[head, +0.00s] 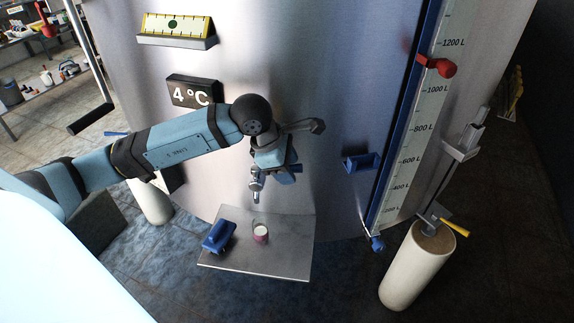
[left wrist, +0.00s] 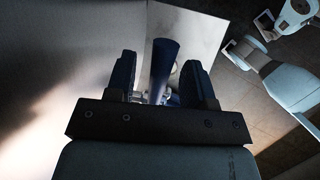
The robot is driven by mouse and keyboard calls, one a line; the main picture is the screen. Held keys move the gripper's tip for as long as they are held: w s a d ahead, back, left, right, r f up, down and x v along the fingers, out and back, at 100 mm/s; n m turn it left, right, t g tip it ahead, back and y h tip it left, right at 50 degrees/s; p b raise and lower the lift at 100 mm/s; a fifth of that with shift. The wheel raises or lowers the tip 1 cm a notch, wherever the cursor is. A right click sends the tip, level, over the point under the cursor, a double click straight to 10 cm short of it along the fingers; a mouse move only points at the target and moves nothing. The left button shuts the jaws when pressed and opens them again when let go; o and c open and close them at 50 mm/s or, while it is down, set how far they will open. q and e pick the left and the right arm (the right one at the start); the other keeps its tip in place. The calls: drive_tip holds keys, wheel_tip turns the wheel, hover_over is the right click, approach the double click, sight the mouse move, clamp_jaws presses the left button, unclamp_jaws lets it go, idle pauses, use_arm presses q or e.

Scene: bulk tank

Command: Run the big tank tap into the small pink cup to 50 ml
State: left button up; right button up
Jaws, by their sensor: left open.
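The steel tank (head: 300,60) fills the middle of the head view. Its tap (head: 256,186) points down above a steel shelf (head: 290,262). The small pink cup (head: 261,233) stands upright on the shelf, roughly below the spout, with a whitish top; I cannot read its level. My left gripper (head: 284,172) is at the tap. In the left wrist view its two fingers (left wrist: 163,82) are apart, with the dark blue tap handle (left wrist: 164,58) between them. I cannot tell whether either finger touches the handle.
A blue block-like object (head: 219,236) lies on the shelf left of the cup. A 4 °C display (head: 193,92) and a yellow gauge (head: 178,25) are on the tank. A litre scale (head: 408,135) with a red marker (head: 436,66) runs down at right. A pale cylinder (head: 418,265) stands right.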

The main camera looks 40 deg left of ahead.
use_arm(q)
clamp_jaws()
drive_tip(key=b, duration=0.1)
drive_tip(key=m+b, duration=0.1)
drive_tip(key=shift+s+d+f+m+h+b, duration=0.1)
drive_tip(key=shift+s+f+m+h+b, duration=0.2)
drive_tip(key=shift+s, duration=0.1)
drive_tip(key=shift+s+d+r+m+g+b, duration=0.2)
drive_tip(key=shift+s+r+m+g+b, duration=0.2)
drive_tip(key=shift+m, duration=0.3)
use_arm(e)
drive_tip(key=shift+w+a+f, duration=0.15)
drive_tip(key=shift+f, duration=0.35)
drive_tip(key=shift+w+a+f, duration=0.1)
drive_tip(key=shift+f, duration=0.4)
use_arm(q)
unclamp_jaws()
